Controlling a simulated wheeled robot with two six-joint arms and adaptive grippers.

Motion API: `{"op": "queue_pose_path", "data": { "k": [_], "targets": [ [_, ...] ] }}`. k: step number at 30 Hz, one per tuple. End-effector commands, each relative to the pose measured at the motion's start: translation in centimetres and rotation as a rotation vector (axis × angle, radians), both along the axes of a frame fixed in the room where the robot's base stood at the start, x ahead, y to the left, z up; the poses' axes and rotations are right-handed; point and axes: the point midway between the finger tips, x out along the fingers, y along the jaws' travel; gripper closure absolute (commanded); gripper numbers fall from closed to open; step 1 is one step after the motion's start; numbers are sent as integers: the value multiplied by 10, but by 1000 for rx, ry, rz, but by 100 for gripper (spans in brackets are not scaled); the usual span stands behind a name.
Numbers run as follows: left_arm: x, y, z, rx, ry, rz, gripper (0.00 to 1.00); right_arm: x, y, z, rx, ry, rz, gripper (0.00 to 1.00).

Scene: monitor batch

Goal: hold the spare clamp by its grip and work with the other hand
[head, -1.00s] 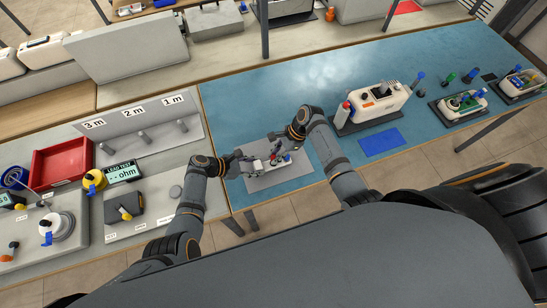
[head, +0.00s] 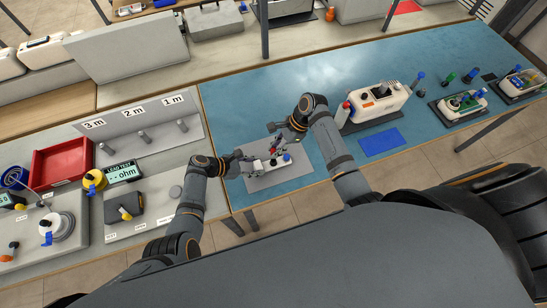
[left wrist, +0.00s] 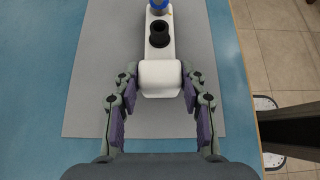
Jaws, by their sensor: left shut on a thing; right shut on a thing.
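The spare clamp (head: 262,167) is a small white body with dark and blue parts on top, lying on a grey mat (head: 285,178). In the left wrist view its white grip (left wrist: 160,80) sits between my fingers, with a black ring and a blue knob beyond it. My left gripper (head: 244,166) is shut on that grip; it also shows in the left wrist view (left wrist: 158,82). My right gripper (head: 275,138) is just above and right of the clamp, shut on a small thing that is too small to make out. A bit of red shows at its fingertips.
The blue mat behind is clear.

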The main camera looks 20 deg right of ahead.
Motion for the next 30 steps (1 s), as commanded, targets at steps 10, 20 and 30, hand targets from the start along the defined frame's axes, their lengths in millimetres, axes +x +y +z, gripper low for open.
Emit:
{"op": "queue_pose_path", "data": {
  "k": [10, 20, 30],
  "targets": [
    [0, 0, 0, 1, 0, 0, 98, 0, 0, 5, 0, 0, -1, 100],
    [0, 0, 0, 0, 0, 0, 32, 0, 0, 5, 0, 0, 0, 100],
    [0, 12, 7, 0, -2, 2, 32, 0, 0, 5, 0, 0, 0, 100]
  ]
}}
